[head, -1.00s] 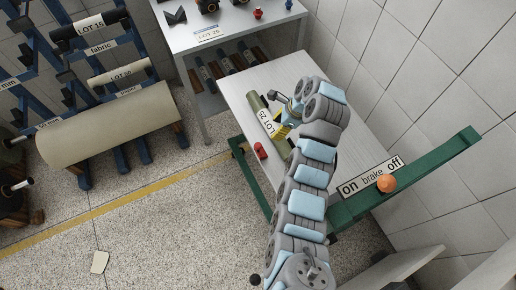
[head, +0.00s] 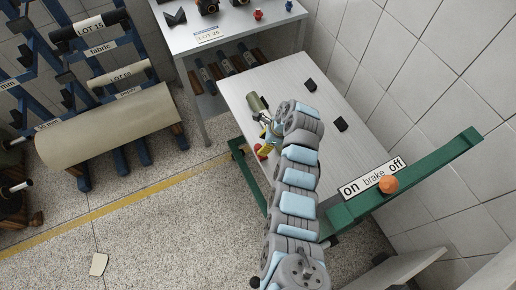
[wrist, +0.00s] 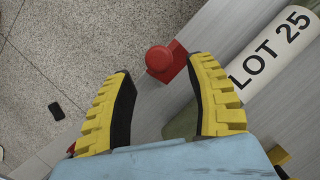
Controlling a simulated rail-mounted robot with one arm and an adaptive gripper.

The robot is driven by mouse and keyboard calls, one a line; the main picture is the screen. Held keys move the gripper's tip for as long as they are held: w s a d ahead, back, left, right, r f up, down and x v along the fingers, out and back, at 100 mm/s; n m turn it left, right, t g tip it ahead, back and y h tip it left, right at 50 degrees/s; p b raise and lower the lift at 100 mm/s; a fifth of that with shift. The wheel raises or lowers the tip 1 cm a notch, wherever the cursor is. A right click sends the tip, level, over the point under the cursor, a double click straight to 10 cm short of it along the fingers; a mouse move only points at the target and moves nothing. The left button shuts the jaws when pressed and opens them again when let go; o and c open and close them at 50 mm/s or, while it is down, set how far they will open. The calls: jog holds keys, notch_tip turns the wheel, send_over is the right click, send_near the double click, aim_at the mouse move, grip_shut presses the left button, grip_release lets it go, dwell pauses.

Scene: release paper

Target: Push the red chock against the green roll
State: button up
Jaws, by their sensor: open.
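The red chock (wrist: 168,64), with a round knob, lies on the table between my fingertips, closer to the right finger, in the wrist view. In the head view it (head: 260,151) is partly covered by my gripper (head: 265,142). My gripper (wrist: 161,72) is open, with yellow and black fingers. The green roll (wrist: 182,125) with its white LOT 25 label (wrist: 270,47) lies to the right of the chock in the wrist view; whether they touch is unclear. In the head view the roll's far end (head: 255,103) shows, and my arm hides the rest.
Two black chocks (head: 310,84) (head: 340,124) sit on the table (head: 285,76) to the right of the roll. A small red patch (wrist: 71,148) shows beside my left finger. A green beam with an orange brake knob (head: 389,184) is at the right.

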aim_at(260, 146)
jog(key=shift+x, duration=2.65)
grip_shut()
jog(key=shift+w, duration=0.1)
